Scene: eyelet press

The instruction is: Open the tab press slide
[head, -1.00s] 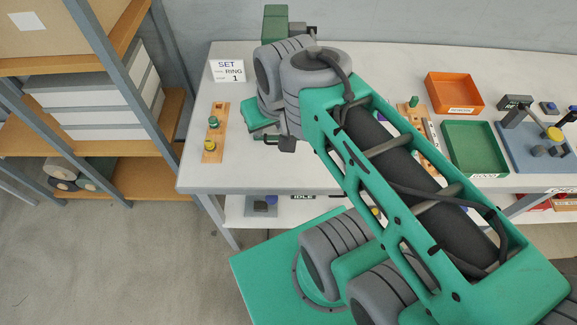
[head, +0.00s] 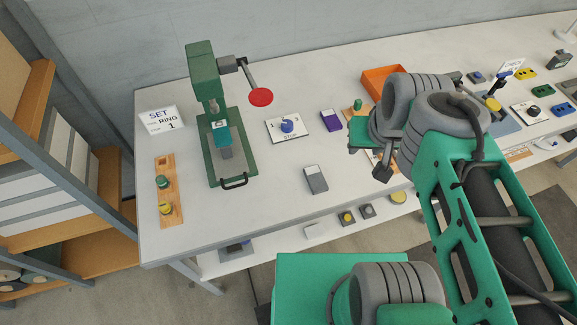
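The green press (head: 203,75) stands on the left part of the white table. A side arm ends in a red round knob (head: 260,97). Its low green base holds a grey slide plate (head: 224,160) with a teal block (head: 221,137) near the ram. A black bar handle (head: 234,182) is at the slide's front edge. The slide looks pushed in under the ram. My gripper (head: 382,172) is over the table well to the right of the press, apart from it. My wrist hides most of it, and its fingers cannot be made out clearly.
A "SET RING 1" sign (head: 160,119) and a wooden strip (head: 168,192) with green and yellow knobs stand left of the press. A blue button on a white plate (head: 287,128), a purple box (head: 331,120) and a grey box (head: 316,179) lie right of it. Table before the press is clear.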

